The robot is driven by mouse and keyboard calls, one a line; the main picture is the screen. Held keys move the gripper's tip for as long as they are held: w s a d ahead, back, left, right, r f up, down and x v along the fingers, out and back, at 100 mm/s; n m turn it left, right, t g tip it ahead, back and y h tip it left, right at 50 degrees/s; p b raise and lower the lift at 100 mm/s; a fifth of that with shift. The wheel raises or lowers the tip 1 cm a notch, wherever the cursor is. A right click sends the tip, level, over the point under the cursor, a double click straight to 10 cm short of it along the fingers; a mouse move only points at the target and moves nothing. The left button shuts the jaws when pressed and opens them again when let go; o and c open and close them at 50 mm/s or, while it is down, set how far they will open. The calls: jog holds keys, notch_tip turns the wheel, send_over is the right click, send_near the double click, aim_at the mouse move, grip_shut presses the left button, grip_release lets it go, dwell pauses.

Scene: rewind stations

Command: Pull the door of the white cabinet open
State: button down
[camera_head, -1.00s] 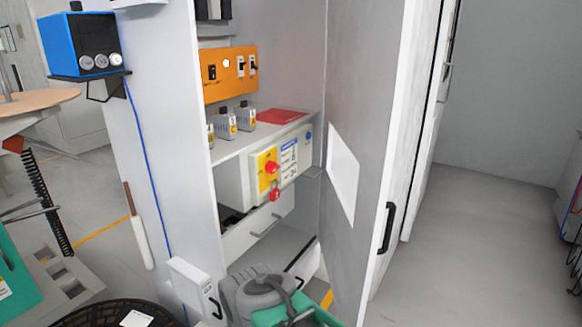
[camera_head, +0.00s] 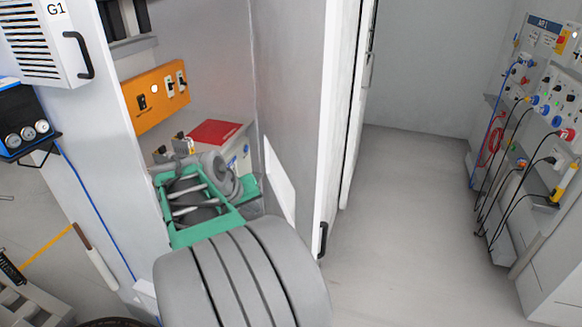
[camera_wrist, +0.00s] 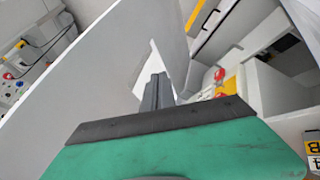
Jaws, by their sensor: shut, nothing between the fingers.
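The white cabinet (camera_head: 100,130) stands open in the head view, with shelves inside. Its door (camera_head: 332,110) stands swung out on the right, with a black handle (camera_head: 323,240) on its outer side and a white sheet (camera_head: 279,178) on its inner face. My arm reaches up in front of the cabinet opening and hides the lower shelves; my fingertips are hidden there. In the wrist view my gripper (camera_wrist: 156,88) is shut and empty, beside the inner face of the door (camera_wrist: 85,95). Whether it touches the door I cannot tell.
Inside the cabinet are an orange switch panel (camera_head: 155,97) and a red folder (camera_head: 215,132). A box marked G1 (camera_head: 40,45) and a blue gauge unit (camera_head: 18,125) are at left. A panel with cables (camera_head: 540,110) stands at right. The floor right of the door is clear.

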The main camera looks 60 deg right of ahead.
notch_tip(320, 180, up, 2)
jog(key=s+d, duration=0.2)
jog(key=d, duration=0.1)
jog(key=p, duration=0.2)
send_near(298, 207)
jog(key=w+f, duration=0.3)
jog(key=f, duration=0.1)
jog(key=shift+s+d+f+m+g+p, duration=0.15)
jog(key=shift+s+d+m+p, duration=0.1)
jog(key=shift+s+d, duration=0.45)
jog(key=shift+s+d+f+m+g+p, duration=0.2)
jog(key=shift+s+d, duration=0.25)
jog(key=shift+d, duration=0.3)
jog(key=shift+s, duration=0.1)
